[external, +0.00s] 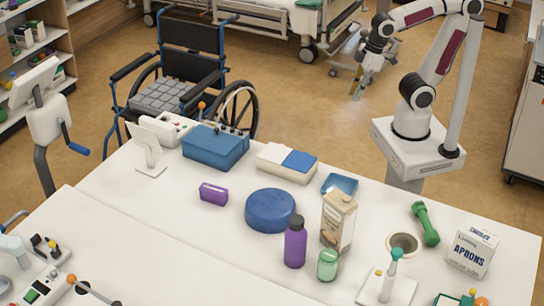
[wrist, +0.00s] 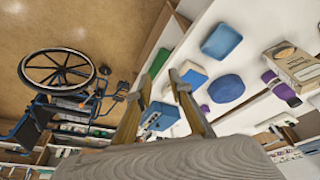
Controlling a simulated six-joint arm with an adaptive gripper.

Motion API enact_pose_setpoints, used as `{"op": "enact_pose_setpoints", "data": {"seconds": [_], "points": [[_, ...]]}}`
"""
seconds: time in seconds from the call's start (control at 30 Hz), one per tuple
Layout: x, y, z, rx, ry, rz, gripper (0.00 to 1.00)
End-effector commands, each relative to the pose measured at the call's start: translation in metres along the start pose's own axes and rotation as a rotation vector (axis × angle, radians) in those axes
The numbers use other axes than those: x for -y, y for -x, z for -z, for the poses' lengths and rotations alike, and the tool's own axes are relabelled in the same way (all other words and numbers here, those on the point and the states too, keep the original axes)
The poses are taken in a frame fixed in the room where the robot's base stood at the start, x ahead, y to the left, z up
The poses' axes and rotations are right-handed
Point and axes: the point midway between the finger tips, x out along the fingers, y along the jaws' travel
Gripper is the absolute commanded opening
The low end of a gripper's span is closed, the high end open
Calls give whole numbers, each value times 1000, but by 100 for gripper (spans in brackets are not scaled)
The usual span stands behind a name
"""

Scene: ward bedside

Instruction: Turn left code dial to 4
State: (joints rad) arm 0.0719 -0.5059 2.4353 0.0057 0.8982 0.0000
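I cannot pick out a left code dial or any numbers for certain. A blue box (external: 215,147) with small levers or knobs on top stands at the table's back left; the details are too small to read. It also shows in the wrist view (wrist: 160,117), beyond and between my fingers. A white device (external: 163,128) with small red marks stands just left of it. My gripper (external: 357,91) hangs in the air beyond the table's back edge, well right of the blue box and touching nothing. In the wrist view my gripper (wrist: 160,84) has its two fingers apart, with nothing held.
A white-and-blue box (external: 287,163), round blue cushion (external: 271,211), purple bottle (external: 295,244), carton (external: 338,220) and green dumbbell (external: 426,224) stand on the white table (external: 150,220). A wheelchair (external: 185,75) stands behind it. Control panels (external: 40,288) sit at the front left.

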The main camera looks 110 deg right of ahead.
Motion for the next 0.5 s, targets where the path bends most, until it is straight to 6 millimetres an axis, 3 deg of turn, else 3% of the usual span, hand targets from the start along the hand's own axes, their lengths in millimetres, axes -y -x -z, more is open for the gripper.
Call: {"op": "enact_pose_setpoints", "data": {"seconds": [0.5], "points": [[-16,-40,64,98,-56,2,21]]}}
